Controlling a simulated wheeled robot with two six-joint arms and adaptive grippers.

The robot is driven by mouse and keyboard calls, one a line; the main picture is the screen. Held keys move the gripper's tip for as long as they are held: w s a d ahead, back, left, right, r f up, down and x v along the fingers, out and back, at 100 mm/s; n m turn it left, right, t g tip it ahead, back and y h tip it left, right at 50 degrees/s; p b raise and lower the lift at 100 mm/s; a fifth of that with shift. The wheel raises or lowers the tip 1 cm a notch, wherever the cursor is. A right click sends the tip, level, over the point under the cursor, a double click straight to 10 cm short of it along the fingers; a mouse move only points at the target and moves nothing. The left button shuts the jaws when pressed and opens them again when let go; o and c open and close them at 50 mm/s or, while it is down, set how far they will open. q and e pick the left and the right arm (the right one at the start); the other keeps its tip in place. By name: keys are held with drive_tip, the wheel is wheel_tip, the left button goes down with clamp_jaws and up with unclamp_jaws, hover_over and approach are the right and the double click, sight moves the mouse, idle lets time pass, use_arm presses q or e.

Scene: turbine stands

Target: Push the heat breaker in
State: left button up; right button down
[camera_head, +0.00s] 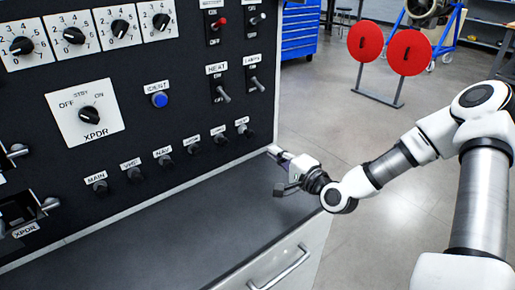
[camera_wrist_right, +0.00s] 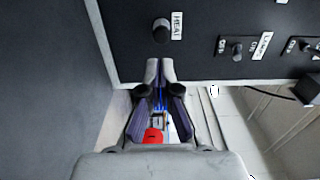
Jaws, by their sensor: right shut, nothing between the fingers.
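The heat breaker (camera_head: 243,130) is a small black knob at the right end of the bottom row on the black panel. In the right wrist view the heat breaker (camera_wrist_right: 161,31) stands out from the panel just beyond my fingertips, beside its HEAT label. My right gripper (camera_head: 275,153) is beside the panel's lower right corner, just above the counter. In the wrist view the right gripper (camera_wrist_right: 160,72) has its fingertips together and empty, apart from the knob. A HEAT toggle switch (camera_head: 221,94) sits higher on the panel. My left gripper is not in view.
Other breakers, such as MAIN (camera_head: 100,187), line the same row to the left. The LAMPS toggle (camera_head: 253,83) is above the heat breaker. The dark counter (camera_head: 190,225) below is clear. Red discs (camera_head: 408,53) on a stand and a blue cabinet (camera_head: 299,30) are farther back.

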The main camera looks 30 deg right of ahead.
sight(252, 136)
drive_tip(key=w, duration=0.5)
drive_tip(key=w+b, duration=0.1)
drive_tip(key=w, duration=0.2)
drive_tip(key=shift+a, duration=0.35)
